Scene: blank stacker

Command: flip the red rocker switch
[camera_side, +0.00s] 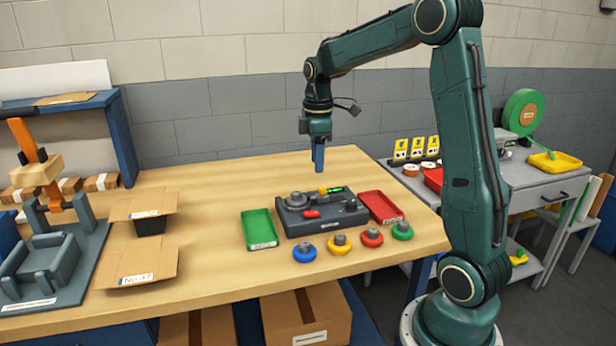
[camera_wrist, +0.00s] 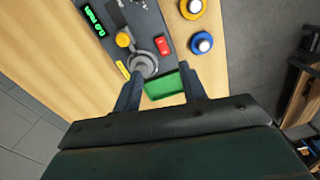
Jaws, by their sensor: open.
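The red rocker switch (camera_side: 312,214) is on the top of a dark grey control box (camera_side: 322,227) on the wooden table. In the wrist view the switch (camera_wrist: 162,46) lies beyond the fingertips, near a round grey knob (camera_wrist: 143,64). I cannot tell which way the rocker is tilted. My gripper (camera_side: 319,170) points down and hangs above the back of the box, apart from it. In the wrist view my gripper (camera_wrist: 160,84) shows its two fingers spread, with nothing held between them.
A green tray (camera_side: 259,229) and a red tray (camera_side: 380,206) flank the box. Blue (camera_side: 305,253), yellow (camera_side: 339,244), red (camera_side: 372,237) and green (camera_side: 403,231) round pieces stand in front. The table behind the green tray is clear.

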